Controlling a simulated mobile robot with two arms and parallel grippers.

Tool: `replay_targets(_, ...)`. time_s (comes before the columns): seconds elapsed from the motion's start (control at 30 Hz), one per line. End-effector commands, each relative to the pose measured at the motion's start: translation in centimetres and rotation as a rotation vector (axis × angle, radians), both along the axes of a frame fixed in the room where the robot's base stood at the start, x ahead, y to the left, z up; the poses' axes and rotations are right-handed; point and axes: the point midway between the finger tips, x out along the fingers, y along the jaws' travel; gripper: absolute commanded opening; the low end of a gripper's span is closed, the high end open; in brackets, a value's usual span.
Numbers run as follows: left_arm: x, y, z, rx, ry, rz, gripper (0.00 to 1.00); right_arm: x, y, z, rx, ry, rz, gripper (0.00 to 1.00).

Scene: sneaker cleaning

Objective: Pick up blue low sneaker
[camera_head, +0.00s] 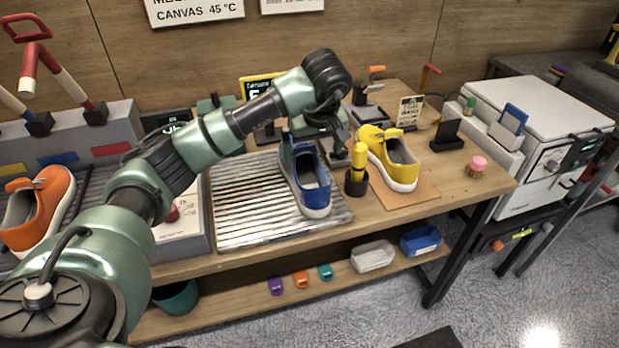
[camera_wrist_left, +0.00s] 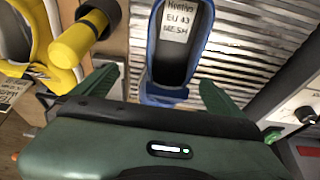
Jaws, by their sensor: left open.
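The two green fingers of my left gripper (camera_wrist_left: 158,95) are spread wide, one on each side of the shoe's near end. Whether they touch it I cannot tell. My right gripper is not in view.
A yellow-and-black bottle-like tool (camera_head: 357,170) stands close to the right of the blue sneaker. A yellow sneaker (camera_head: 395,160) sits beyond it on a brown mat. An orange sneaker (camera_head: 38,210) lies at the far left. A white machine (camera_head: 540,110) stands at the right.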

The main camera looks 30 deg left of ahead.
Motion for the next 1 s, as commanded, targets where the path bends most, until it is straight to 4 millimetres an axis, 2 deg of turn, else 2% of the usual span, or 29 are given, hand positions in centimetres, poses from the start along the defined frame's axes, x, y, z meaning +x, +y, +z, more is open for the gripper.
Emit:
replay_targets(0.03, 0.0, 0.4, -1.1, 0.013, 0.000, 0.004, 1.00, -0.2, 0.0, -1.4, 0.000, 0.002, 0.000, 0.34)
replay_targets(0.13, -0.1, 0.9, -1.5, 0.026, 0.005, 0.011, 1.00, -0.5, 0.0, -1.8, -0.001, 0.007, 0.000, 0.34)
replay_targets(0.37, 0.4, 1.7, -3.5, 0.028, 0.009, 0.010, 1.00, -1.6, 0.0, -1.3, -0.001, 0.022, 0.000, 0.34)
replay_targets(0.7, 1.3, 3.5, -7.6, 0.026, 0.009, 0.011, 1.00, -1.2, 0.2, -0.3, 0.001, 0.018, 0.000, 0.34)
replay_targets(1.0, 1.5, 3.7, -8.3, 0.027, 0.005, 0.010, 1.00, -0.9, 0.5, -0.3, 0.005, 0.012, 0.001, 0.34)
